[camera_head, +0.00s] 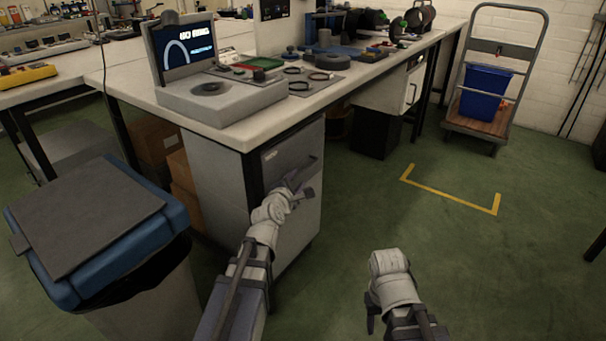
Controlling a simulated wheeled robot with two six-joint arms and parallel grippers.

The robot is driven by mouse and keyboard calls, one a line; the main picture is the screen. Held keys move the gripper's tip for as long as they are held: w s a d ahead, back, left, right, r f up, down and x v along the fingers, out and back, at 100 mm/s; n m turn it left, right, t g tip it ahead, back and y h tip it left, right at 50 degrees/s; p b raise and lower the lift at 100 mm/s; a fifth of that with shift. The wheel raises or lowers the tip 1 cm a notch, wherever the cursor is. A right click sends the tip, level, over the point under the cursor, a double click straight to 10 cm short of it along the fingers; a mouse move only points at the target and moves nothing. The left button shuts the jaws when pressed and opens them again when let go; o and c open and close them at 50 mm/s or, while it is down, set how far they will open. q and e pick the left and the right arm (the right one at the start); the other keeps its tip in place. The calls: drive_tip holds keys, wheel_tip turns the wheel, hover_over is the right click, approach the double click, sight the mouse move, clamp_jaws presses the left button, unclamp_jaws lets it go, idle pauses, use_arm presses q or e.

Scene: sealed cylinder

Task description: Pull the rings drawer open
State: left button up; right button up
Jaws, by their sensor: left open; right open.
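A grey cabinet stands under the near end of the workbench. Its top drawer front (283,153), with a small label too small to read, looks flush with the cabinet. A handle (312,163) shows on its right part, partly hidden by my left gripper. My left gripper (304,187) is open, right at the handle; I cannot tell whether it touches it or has the handle between its fingers. My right gripper (370,320) is open and empty, low over the floor at the bottom, well apart from the cabinet, partly hidden by its own arm.
The workbench (238,133) carries a screen device (222,98) and several rings. A blue-lidded bin (90,220) stands left of my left arm. Another drawer unit (385,95) hangs farther back. A trolley (485,130) stands far right. The green floor before the cabinet is clear.

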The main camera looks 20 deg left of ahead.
sight(302, 173)
use_arm(q)
drive_tip(key=b+x, duration=0.1)
drive_tip(key=x, duration=0.6)
drive_tip(key=shift+s, duration=0.1)
clamp_jaws()
drive_tip(key=shift+d, duration=0.1)
idle(1.1)
